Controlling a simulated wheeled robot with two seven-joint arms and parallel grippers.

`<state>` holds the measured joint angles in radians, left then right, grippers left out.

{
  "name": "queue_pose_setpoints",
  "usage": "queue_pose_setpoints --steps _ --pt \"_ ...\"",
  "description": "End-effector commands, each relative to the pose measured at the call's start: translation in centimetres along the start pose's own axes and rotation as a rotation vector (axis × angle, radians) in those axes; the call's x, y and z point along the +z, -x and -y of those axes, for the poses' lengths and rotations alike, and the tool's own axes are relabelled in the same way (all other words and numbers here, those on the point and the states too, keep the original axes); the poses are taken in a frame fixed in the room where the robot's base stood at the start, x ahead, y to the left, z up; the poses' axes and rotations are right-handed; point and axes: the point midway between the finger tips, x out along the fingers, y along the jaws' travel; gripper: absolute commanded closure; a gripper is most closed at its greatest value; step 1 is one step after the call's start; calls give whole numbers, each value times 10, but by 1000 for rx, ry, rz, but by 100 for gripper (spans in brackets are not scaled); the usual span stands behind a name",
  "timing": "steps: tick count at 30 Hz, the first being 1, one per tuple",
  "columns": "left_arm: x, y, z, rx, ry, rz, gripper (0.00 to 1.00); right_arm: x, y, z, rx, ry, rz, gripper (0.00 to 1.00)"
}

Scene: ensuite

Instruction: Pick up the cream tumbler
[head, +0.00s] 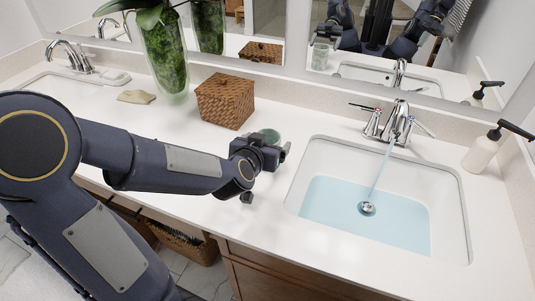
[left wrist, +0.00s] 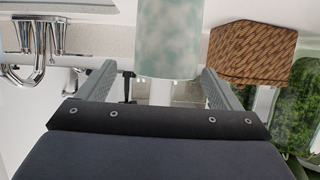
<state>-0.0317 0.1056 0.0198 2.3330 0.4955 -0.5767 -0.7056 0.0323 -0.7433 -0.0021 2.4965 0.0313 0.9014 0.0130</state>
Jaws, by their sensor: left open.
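The tumbler looks pale frosted green rather than cream. In the head view the tumbler (head: 270,135) stands on the counter, mostly hidden behind my left gripper (head: 264,170), between the woven box and the sink. In the left wrist view the tumbler (left wrist: 168,38) is centred in line with the gap between the open fingers of my left gripper (left wrist: 158,70). Gaps show on both sides of it, and no finger touches it. I cannot tell how far it reaches between the fingers. My right gripper is not seen directly.
A soap bottle (head: 481,152) stands far right. The mirror (head: 420,45) reflects my arms.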

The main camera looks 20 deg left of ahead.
Motion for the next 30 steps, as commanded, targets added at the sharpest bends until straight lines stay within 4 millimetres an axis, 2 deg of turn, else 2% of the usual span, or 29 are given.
queue_pose_setpoints --steps 10,20,30 --pt "6 -47 7 0 1 2 14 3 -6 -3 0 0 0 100" --pt "5 -53 6 1 1 0 15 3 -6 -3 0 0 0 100" --pt "5 -53 6 1 1 0 60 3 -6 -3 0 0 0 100"
